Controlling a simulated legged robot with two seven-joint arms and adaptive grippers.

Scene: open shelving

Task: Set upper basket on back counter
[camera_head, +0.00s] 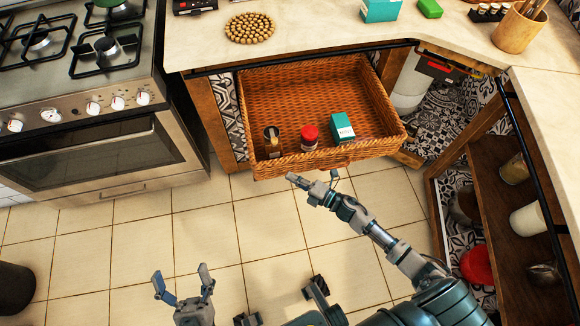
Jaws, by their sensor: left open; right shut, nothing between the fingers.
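The upper basket (385,107) is brown wicker and juts out, drawer-like, from under the back counter (310,35). Inside near its front are a small brown jar (273,148), a red-capped jar (309,139) and a teal box (342,129). My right gripper (296,181) is shut and empty, just below the basket's front edge; I cannot tell whether it touches the basket. My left gripper (181,282) is open and empty over the floor at lower left, well apart from the basket.
On the counter are a round beaded mat (250,28), a teal box (381,9), a green item (430,8) and a wooden utensil cup (519,27). A stove (85,110) stands left. Open shelves (497,170) stand right.

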